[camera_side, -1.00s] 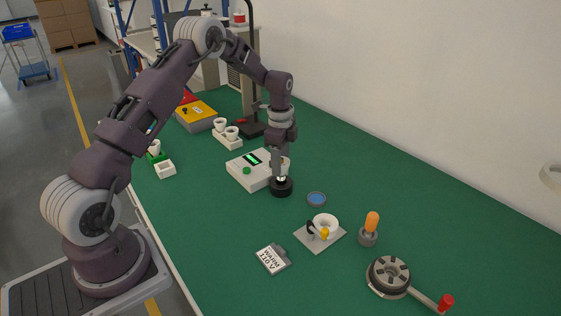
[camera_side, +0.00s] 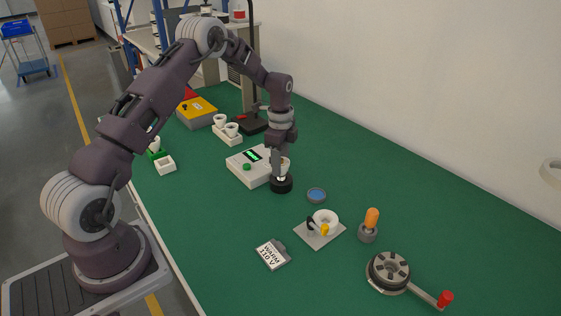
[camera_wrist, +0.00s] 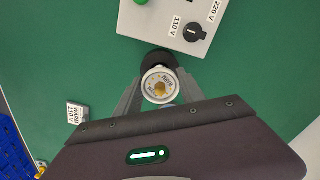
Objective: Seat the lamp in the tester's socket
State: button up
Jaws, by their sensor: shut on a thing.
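My gripper (camera_side: 281,176) points down beside the tester (camera_side: 248,167), a white box with a lit green display and a green button. In the wrist view its fingers are shut on the lamp (camera_wrist: 160,86), a round white piece with print around its rim and a brass-coloured centre. A black round holder (camera_side: 281,184) is directly below the fingertips; it also shows partly behind the lamp in the wrist view (camera_wrist: 154,58). I cannot tell whether the lamp touches it.
White cups (camera_side: 231,129) stand behind.

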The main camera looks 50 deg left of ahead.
jog(key=shift+f, duration=0.7)
dwell(0.6)
jog(key=o, duration=1.4)
notch_tip(320, 180, up, 7)
jog(key=shift+r, duration=0.1)
jog(key=s+d+r+n+t, duration=0.1)
jog(key=s+d+r+n, duration=0.1)
jog(key=s+d+r, duration=0.4)
jog(key=s+d+r+n+t, duration=0.1)
jog(key=s+d+r+n, duration=0.15)
jog(key=r, duration=0.55)
jog(key=s+d+r+n+t, duration=0.1)
jog(key=s+d+r+n, duration=0.1)
jog(key=s+d+r, duration=0.3)
jog(key=s+d+n+t, duration=0.1)
jog(key=s+d+n, duration=0.1)
jog(key=s, duration=0.7)
jog(key=s+d+r+n+t, duration=0.1)
jog(key=s+d+n, duration=0.2)
jog(key=s, duration=0.7)
jog(key=shift+s+r+n+t, duration=0.15)
jog(key=shift+r+n+t, duration=0.05)
jog(key=shift+n+t, duration=0.15)
